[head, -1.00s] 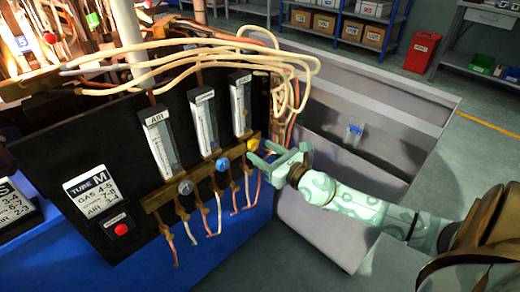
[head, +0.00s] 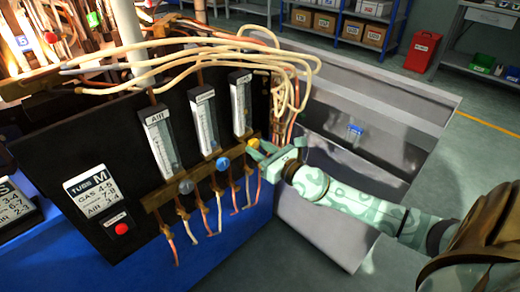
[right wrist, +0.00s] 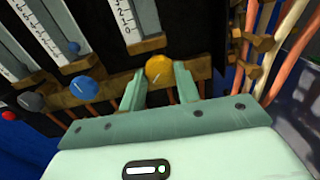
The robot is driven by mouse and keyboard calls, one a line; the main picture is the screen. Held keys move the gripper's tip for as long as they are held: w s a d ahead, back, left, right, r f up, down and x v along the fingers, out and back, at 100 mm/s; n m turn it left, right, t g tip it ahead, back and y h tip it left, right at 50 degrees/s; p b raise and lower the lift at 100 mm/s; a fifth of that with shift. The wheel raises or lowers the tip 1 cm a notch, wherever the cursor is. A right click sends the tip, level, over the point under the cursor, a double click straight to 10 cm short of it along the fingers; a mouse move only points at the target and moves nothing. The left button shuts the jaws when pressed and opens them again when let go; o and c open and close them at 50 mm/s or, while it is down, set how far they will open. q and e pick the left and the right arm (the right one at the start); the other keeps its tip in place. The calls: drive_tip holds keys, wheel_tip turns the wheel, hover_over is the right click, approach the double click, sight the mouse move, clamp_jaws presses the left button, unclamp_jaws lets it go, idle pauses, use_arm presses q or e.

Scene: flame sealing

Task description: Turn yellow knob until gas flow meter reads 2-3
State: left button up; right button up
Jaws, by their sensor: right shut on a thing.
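The yellow knob (head: 253,144) sits at the right end of the brass bar on the black panel. It also shows in the right wrist view (right wrist: 159,69), between the fingertips. My right gripper (head: 258,152) is shut on this knob from the front right. Above the knob stands the right-hand flow meter (head: 241,105), a clear tube with a white scale. Its lower scale shows in the right wrist view (right wrist: 128,20), but I cannot make out its float or reading. My left gripper is not in view.
A blue knob (head: 223,164) and a grey knob (head: 186,187) sit to the left on the bar, under two other meters. Pale hoses (head: 200,55) run above. A label card (head: 92,191) and a red button (head: 121,228) are on the panel's left.

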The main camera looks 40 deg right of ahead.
drive_tip(key=m, duration=0.3)
drive_tip(key=shift+b, duration=0.3)
drive_tip(key=m, duration=0.3)
drive_tip(key=shift+m, duration=0.4)
drive_tip(key=shift+r+m+p, duration=0.1)
drive_tip(key=shift+m+p, duration=0.45)
drive_tip(key=shift+m, duration=0.95)
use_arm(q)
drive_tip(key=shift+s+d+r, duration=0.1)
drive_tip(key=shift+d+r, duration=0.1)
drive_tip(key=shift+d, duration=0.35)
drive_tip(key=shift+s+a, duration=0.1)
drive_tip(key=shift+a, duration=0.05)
use_arm(e)
drive_tip(key=o, duration=1)
